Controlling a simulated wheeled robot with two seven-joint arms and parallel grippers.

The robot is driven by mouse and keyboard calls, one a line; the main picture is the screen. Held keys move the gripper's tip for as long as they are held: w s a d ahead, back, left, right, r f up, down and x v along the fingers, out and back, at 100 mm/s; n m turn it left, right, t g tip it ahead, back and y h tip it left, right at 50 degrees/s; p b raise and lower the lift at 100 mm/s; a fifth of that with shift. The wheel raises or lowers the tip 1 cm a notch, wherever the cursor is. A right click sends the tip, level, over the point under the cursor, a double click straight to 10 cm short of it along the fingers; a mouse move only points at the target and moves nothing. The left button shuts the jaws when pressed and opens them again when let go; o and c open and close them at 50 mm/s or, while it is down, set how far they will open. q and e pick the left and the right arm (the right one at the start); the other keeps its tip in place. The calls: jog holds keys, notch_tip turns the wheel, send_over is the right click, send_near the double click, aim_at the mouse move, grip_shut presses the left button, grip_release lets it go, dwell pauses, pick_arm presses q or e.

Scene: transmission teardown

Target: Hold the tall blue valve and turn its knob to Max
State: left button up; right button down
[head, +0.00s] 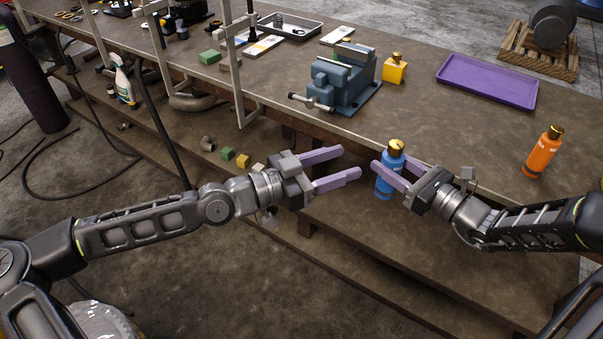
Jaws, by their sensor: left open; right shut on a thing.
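The tall blue valve (386,187) has a blue cylindrical body and a gold knob (396,148) on top. It is near upright, close to the bench's front edge. My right gripper (383,170) is shut on the blue valve's body, with its purple fingers on either side. Whether the valve's base touches anything is hard to tell. My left gripper (350,164) is open and empty, left of the valve, its fingers pointing toward it. The marking that the knob points to is too small to read.
A workbench (450,140) carries a blue-grey vise (340,80), a yellow valve (395,69), a purple tray (487,82) and an orange valve (542,155). A metal frame (236,70) stands at the left. The bench between the blue and orange valves is mostly clear behind my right arm.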

jog(key=shift+r, duration=0.15)
pick_arm(q)
jog(key=v, duration=1)
jog(key=shift+s, duration=0.1)
